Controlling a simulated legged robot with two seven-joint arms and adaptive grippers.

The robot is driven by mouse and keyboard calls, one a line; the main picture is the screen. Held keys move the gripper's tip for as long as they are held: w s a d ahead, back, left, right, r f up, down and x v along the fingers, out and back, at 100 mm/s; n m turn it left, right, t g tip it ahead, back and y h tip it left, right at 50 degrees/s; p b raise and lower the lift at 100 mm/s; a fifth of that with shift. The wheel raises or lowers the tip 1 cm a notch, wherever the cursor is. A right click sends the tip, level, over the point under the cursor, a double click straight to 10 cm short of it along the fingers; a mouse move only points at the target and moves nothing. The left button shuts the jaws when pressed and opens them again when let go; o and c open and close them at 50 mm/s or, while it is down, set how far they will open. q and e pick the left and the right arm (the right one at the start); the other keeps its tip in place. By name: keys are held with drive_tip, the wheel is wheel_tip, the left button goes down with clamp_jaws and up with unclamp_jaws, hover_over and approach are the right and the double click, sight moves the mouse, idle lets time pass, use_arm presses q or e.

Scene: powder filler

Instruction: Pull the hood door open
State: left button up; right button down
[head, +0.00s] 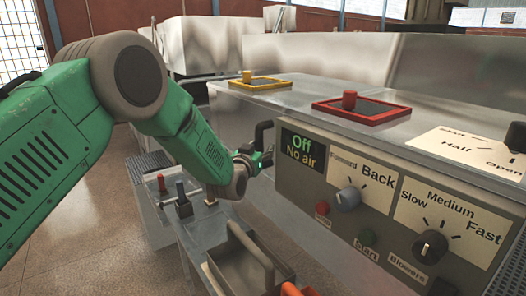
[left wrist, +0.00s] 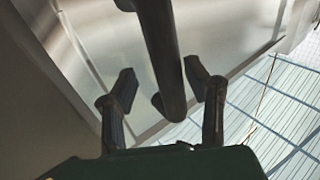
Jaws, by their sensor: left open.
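A dark bar handle (left wrist: 163,50) comes down from the top of the left wrist view, in front of a pale, shiny panel (left wrist: 95,45) that looks like the hood door. My left gripper (left wrist: 162,82) is open, with one finger on each side of the handle's lower end. Gaps show between the fingers and the bar; I cannot tell the depth between them. In the head view my left gripper (head: 256,159) is small, beside the dark handle (head: 262,132) at the machine's near left side. Most of the door is hidden there. My right gripper is not in view.
The control panel (head: 365,205) with knobs and buttons fills the right. Yellow (head: 262,84) and red (head: 361,110) framed plates lie on the metal top. Floor is clear at lower left.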

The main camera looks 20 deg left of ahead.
use_arm(q)
drive_tip(key=shift+w+a+f, duration=0.1)
drive_tip(key=shift+w+a, duration=0.6)
drive_tip(key=shift+a, duration=0.05)
drive_tip(key=shift+d, duration=0.3)
drive_tip(key=c, duration=0.9)
drive_tip(key=shift+d, duration=0.2)
clamp_jaws()
